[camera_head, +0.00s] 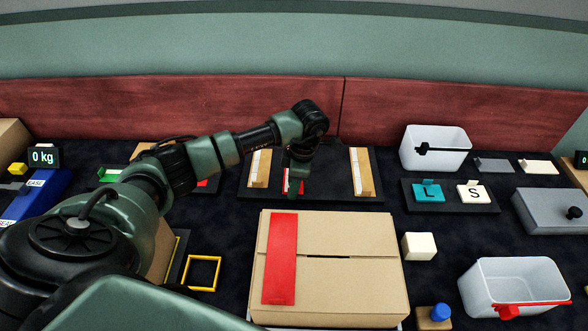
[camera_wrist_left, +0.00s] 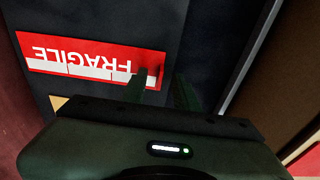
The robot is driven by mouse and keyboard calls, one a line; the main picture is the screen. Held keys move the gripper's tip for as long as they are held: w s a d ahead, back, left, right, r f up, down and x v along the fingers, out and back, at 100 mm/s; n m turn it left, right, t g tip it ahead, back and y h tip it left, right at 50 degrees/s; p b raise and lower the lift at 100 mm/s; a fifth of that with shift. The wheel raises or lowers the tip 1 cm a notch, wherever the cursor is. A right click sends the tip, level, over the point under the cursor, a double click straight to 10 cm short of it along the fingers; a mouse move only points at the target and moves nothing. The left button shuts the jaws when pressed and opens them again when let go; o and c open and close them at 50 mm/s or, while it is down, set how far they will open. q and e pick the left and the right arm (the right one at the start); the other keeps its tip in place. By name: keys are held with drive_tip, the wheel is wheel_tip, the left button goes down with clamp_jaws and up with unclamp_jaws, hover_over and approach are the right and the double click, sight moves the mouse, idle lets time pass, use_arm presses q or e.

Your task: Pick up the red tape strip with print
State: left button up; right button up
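The red tape strip with print (camera_wrist_left: 88,58) reads "FRAGILE" upside down in the left wrist view, with a white band along one edge. It lies on a dark surface; in the head view a small part of red (camera_head: 288,186) shows in the dark tray, mostly hidden by my arm. My left gripper (camera_head: 297,186) points down over that tray. In the left wrist view its two fingers (camera_wrist_left: 162,92) are apart, by the strip's right end, with no clear grip on it. My right gripper is not in view.
A closed cardboard box (camera_head: 345,270) with a plain red strip (camera_head: 281,258) on top stands in front. The dark tray (camera_head: 322,192) also holds tan strips. White bins stand right, one at the back (camera_head: 436,148), one in front (camera_head: 513,284). Dark table shows between box and tray.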

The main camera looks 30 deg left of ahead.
use_arm(q)
clamp_jaws()
drive_tip(key=shift+r, duration=0.1)
